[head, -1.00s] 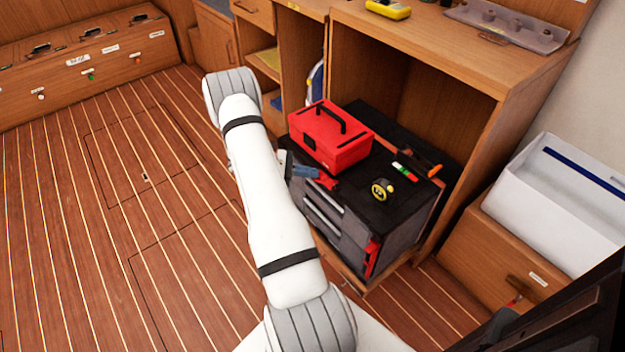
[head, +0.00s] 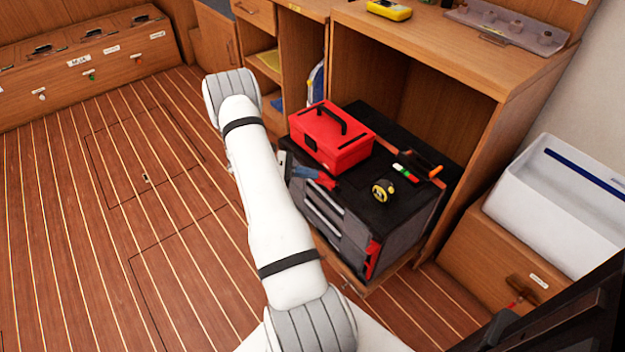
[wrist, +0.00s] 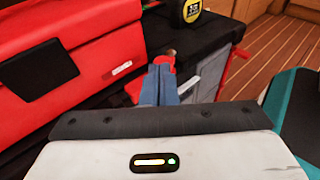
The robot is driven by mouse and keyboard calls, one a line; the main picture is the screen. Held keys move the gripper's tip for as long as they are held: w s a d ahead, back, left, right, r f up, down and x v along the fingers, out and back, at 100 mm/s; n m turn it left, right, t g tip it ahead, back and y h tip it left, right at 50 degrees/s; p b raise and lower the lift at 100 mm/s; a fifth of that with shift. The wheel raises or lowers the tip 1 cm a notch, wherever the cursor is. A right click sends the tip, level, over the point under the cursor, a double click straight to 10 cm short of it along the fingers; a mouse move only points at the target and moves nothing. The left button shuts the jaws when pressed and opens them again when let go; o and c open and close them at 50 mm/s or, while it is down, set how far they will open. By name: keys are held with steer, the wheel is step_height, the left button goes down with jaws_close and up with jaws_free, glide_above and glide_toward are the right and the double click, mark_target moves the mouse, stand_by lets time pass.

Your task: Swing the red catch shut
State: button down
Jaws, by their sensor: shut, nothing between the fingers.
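A dark drawer cabinet (head: 400,212) stands in the desk opening. A red catch-like piece (head: 328,182) is at its upper front edge, left of the middle; it shows in the wrist view too (wrist: 134,90). My gripper (head: 316,177) is shut and empty, its blue fingers reaching to this piece from the left. In the wrist view the fingertips (wrist: 161,68) overlap red there, so I cannot tell contact or the catch's angle. Another red piece (head: 373,258) runs down the cabinet's right front corner.
On the cabinet top are a red toolbox (head: 333,137), a yellow tape measure (head: 383,190), a marker (head: 404,172) and an orange-handled tool (head: 428,170). A white bin (head: 560,205) stands at the right. The floor at the left is clear.

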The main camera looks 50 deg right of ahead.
steer(key=w+a+r+p, duration=0.1)
steer(key=w+a+r, duration=0.1)
steer(key=a, duration=0.4)
steer(key=w+a+r+p, duration=0.1)
steer(key=w+a, duration=0.2)
steer(key=a, duration=0.3)
steer(key=n+t+h+p, duration=0.1)
steer(key=n+t+p, duration=0.2)
steer(key=n+t, duration=0.35)
glide_toward(321, 179)
steer(key=shift+m+t, duration=0.35)
steer(key=shift+t, duration=0.1)
steer(key=x, duration=0.5)
steer(key=shift+s+d+f, duration=0.15)
steer(key=shift+s+d, duration=0.1)
steer(key=shift+d, duration=0.4)
